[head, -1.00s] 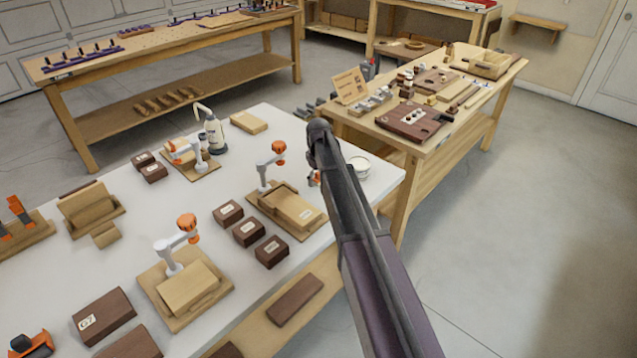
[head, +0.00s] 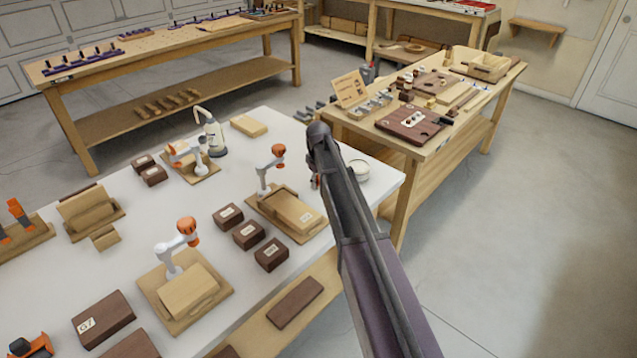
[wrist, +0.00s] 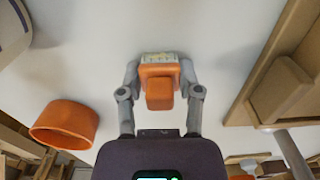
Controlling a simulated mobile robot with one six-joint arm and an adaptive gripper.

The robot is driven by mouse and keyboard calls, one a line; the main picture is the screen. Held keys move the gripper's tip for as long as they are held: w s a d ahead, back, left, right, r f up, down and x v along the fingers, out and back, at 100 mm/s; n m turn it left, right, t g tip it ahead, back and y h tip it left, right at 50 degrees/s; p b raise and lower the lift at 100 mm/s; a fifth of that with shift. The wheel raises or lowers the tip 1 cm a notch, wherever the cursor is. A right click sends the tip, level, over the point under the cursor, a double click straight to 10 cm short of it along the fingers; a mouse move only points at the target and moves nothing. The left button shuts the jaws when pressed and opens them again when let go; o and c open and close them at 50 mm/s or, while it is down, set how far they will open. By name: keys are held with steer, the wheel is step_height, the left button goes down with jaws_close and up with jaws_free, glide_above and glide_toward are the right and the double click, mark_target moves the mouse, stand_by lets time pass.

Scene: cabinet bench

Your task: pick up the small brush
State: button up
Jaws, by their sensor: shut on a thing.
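The small brush (wrist: 160,88) shows in the wrist view as an orange block with a pale bristle strip along its far edge. My gripper (wrist: 159,78) is shut on it, with one grey finger on each side. White bench top shows behind the brush. I cannot tell whether the brush touches the bench. In the head view my dark arm hides most of the gripper and the brush, above the right part of the white bench (head: 330,218).
A white round dish (head: 359,171) stands right of my arm. A wooden fixture (head: 290,211) with an orange-headed clamp (head: 278,152) stands to the left, near several dark labelled blocks (head: 248,235). A pump bottle (head: 214,138) is farther back. A wooden table (head: 440,140) stands beyond.

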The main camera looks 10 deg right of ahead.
steer(key=shift+r, duration=0.15)
step_height(320, 180, up, 10)
steer(key=p, duration=1)
steer(key=shift+s+f, duration=0.1)
steer(key=shift+f, duration=0.1)
stand_by(0.7)
